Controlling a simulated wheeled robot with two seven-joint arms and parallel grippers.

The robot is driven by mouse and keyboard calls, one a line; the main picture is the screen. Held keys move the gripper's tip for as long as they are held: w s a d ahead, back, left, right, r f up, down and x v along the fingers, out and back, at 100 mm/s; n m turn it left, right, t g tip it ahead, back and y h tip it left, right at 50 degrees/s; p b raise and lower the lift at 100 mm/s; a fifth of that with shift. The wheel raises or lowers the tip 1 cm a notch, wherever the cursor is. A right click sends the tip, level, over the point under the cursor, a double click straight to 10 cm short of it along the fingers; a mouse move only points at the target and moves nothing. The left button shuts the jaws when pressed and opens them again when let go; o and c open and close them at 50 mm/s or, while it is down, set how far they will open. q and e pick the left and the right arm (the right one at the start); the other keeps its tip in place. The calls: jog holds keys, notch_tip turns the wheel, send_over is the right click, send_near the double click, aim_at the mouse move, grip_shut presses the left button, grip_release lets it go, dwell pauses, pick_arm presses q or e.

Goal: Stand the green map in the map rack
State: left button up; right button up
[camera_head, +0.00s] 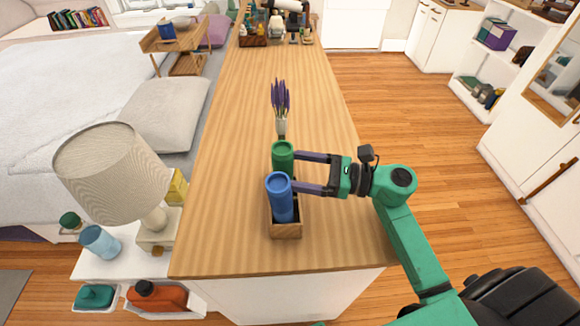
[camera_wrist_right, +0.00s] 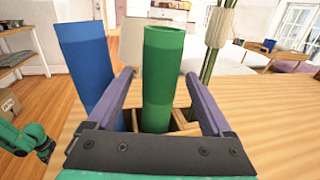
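The green map (camera_head: 283,156) is a rolled tube standing upright at the far part of the wooden map rack (camera_head: 286,231). A blue tube (camera_head: 280,196) stands in the rack's near part. My right gripper (camera_head: 295,171) comes in from the right, with its two fingers spread. In the right wrist view the green map (camera_wrist_right: 162,75) stands between the open fingers (camera_wrist_right: 159,74), with gaps on both sides. Its lower end goes down into a rack compartment; the base is hidden. Part of my left arm seems to show at the left of the wrist view; its gripper is unclear.
A vase with purple flowers (camera_head: 281,115) stands just behind the rack. The long wooden counter (camera_head: 285,65) is clear beyond it. A lamp (camera_head: 115,172) stands on a lower side table to the left. Several objects stand at the counter's far end.

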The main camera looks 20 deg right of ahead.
dwell(0.3)
jog(key=b+v, duration=0.5)
jog(key=v, duration=0.9)
jog(key=shift+d, duration=0.25)
jog(key=shift+s, duration=0.15)
